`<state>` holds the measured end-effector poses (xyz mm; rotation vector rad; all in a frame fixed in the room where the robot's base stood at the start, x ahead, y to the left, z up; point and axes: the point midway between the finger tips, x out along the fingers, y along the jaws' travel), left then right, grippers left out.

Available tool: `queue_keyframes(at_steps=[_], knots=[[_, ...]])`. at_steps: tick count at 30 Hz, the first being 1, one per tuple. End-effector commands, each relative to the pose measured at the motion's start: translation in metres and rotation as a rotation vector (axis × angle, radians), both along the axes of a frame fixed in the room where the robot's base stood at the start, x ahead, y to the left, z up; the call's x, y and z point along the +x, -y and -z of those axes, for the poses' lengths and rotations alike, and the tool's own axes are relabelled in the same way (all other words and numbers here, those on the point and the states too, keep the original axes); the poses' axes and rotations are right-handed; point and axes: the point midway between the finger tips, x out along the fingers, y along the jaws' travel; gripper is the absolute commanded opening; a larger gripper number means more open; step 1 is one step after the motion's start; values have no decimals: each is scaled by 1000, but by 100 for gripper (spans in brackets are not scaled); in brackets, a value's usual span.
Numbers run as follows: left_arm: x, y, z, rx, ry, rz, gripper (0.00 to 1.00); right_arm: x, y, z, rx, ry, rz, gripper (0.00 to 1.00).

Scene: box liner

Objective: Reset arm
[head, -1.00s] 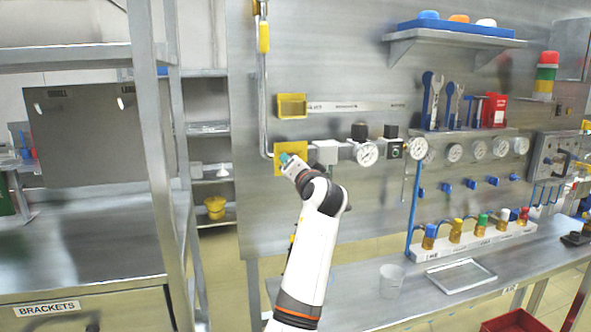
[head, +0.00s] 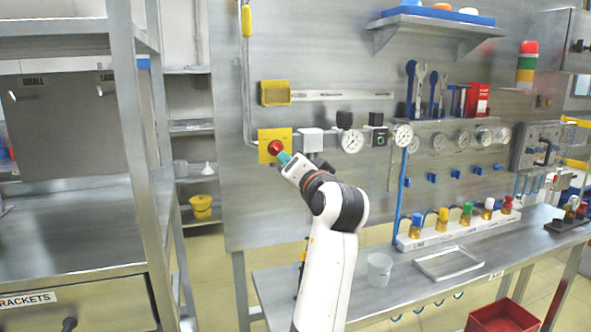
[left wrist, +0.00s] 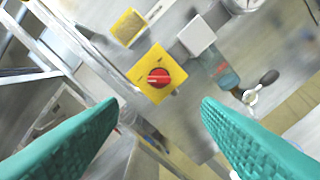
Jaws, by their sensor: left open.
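My left arm reaches up to the wall panel in the head view, and my left gripper (head: 283,158) is just right of a red knob (head: 275,147) on a yellow plate (head: 264,154). In the left wrist view, the two green fingers of the left gripper (left wrist: 160,110) are wide apart with nothing between them. The red knob (left wrist: 159,78), with a white mark, and its yellow plate (left wrist: 153,59) lie ahead between and beyond the fingertips. The knob looks clear of both fingers. My right gripper is in neither view.
A white box (head: 312,140) and gauges (head: 351,141) sit right of the plate. A steel shelf frame (head: 128,150) stands left. The bench (head: 400,290) holds a clear cup (head: 379,269) and a tray (head: 449,262).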

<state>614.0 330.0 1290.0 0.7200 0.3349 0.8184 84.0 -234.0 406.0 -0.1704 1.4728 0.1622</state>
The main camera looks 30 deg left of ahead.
Motion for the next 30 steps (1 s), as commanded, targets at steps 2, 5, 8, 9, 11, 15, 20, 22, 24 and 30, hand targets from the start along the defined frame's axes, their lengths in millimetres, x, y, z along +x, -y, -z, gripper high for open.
queue_keyframes(at_steps=[2, 5, 8, 9, 11, 15, 20, 22, 24, 30], knots=[[0, 0, 0, 0, 0, 0, 59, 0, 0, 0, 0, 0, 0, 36], [0, 0, 0, 0, 0, 0, 59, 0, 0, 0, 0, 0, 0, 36], [0, 0, 0, -1, 0, 1, 59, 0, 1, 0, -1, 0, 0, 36], [0, 0, 3, -2, -3, 2, 59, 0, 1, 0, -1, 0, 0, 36], [0, 0, 13, -13, -13, 10, 59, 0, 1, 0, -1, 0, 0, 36], [-3, 1, 78, -83, -76, 60, 59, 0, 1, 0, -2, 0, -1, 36], [-31, 12, 193, -234, -202, 156, 59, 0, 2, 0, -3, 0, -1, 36], [-53, 20, 242, -309, -264, 196, 59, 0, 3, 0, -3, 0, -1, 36], [-79, 30, 287, -388, -332, 233, 59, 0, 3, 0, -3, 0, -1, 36], [-173, 62, 388, -616, -536, 314, 59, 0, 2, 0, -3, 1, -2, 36]])
